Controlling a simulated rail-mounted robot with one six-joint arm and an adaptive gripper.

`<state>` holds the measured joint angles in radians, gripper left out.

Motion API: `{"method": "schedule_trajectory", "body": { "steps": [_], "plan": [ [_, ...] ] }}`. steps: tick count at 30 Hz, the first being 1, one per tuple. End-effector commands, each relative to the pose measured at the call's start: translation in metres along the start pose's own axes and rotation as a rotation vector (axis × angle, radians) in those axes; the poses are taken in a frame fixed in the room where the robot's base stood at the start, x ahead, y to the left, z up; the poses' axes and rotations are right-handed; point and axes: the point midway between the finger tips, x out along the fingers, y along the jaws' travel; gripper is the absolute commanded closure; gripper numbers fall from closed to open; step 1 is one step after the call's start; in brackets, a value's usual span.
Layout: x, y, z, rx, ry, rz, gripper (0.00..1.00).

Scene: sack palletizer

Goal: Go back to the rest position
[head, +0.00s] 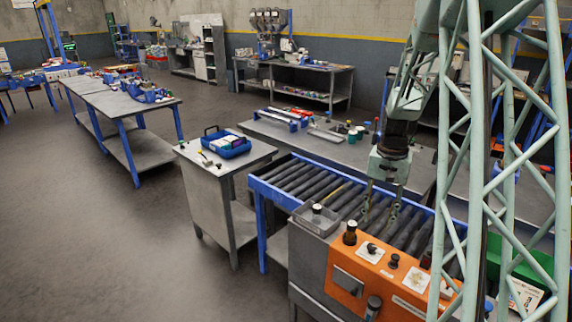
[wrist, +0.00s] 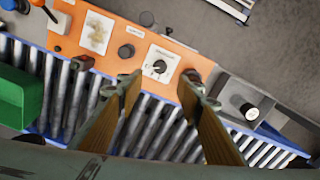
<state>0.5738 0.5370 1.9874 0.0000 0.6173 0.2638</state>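My gripper (head: 379,213) hangs pointing down over the roller conveyor in the head view, close behind the orange control panel. In the wrist view its two fingers (wrist: 168,84) are spread apart with nothing between them. The orange control panel (head: 375,268) has knobs, buttons and labels, and it shows between and beyond the fingertips in the wrist view (wrist: 125,42). The conveyor (head: 300,181) has dark rollers in a blue frame. A small grey tray (head: 306,222) with a dark-capped bottle (head: 317,213) stands beside the panel.
A green bin (wrist: 22,97) stands at the conveyor's end beside the panel. A long bench (head: 350,148) with tools and jars runs behind. The floor (head: 110,240) at left is clear.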

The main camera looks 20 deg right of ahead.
Motion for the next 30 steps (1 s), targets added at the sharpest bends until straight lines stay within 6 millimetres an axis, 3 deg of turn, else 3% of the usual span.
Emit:
{"method": "schedule_trajectory", "body": {
  "steps": [11,17,30],
  "plan": [
    [-0.014,-0.007,0.008,-0.018,0.009,-0.002,0.67],
    [-0.041,-0.019,0.025,-0.056,0.023,-0.007,0.67],
    [-0.111,-0.05,0.083,-0.164,0.066,-0.02,0.67]
  ]
}}
